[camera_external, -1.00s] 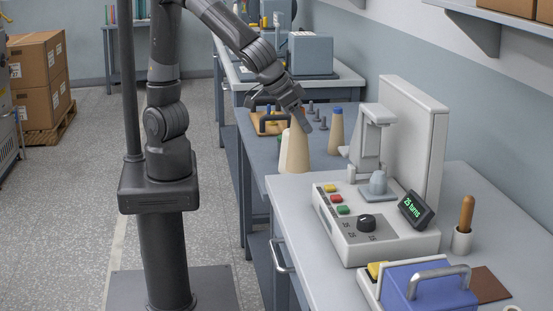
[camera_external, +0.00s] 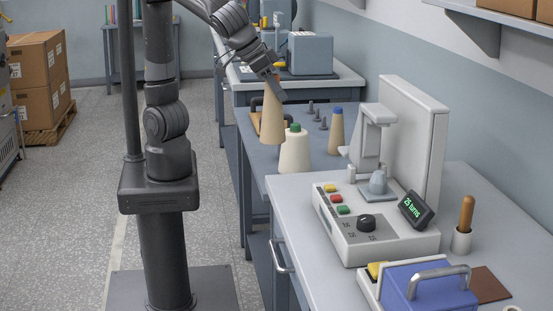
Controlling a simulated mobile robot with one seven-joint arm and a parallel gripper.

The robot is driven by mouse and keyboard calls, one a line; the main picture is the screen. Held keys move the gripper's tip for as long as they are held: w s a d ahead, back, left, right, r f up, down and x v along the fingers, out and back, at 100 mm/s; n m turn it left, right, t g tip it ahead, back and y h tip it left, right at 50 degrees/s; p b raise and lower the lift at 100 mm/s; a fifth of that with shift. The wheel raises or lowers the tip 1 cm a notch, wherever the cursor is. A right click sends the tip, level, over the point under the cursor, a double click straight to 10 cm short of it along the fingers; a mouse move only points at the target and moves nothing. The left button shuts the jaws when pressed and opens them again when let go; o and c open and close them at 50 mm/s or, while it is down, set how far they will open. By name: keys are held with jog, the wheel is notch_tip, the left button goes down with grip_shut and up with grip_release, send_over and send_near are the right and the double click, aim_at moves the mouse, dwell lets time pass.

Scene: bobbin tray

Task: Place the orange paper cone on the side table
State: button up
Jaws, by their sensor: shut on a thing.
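My gripper (camera_external: 275,90) is shut on a tan paper cone (camera_external: 272,125), with a hint of orange at its top by the fingers. The cone hangs upright near the left edge of the blue-grey bench, its wide end down. I cannot tell how far its base is above the bench. A small table (camera_external: 144,22) with several upright books stands against the far wall at the back left; I cannot tell if this is the side table.
A green-topped cone (camera_external: 294,152) stands just right of the held cone, and a blue-topped cone (camera_external: 336,130) farther right. A tray with a dark handle is partly hidden behind the held cone.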

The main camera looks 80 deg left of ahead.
jog(key=w+a+n+g+y, duration=0.55)
jog(key=w+a+n, duration=0.95)
jog(key=w+a, duration=1.1)
notch_tip(320, 180, down, 13)
jog(key=s, duration=0.1)
jog(key=w+a+f, duration=0.5)
jog(key=a+f, duration=0.5)
jog(key=a, duration=0.1)
jog(key=shift+w+f+t+y, duration=0.2)
jog(key=shift+f+t+y, duration=0.15)
jog(key=shift+y, duration=0.1)
jog(key=shift+f, duration=0.1)
jog(key=o, duration=1.2)
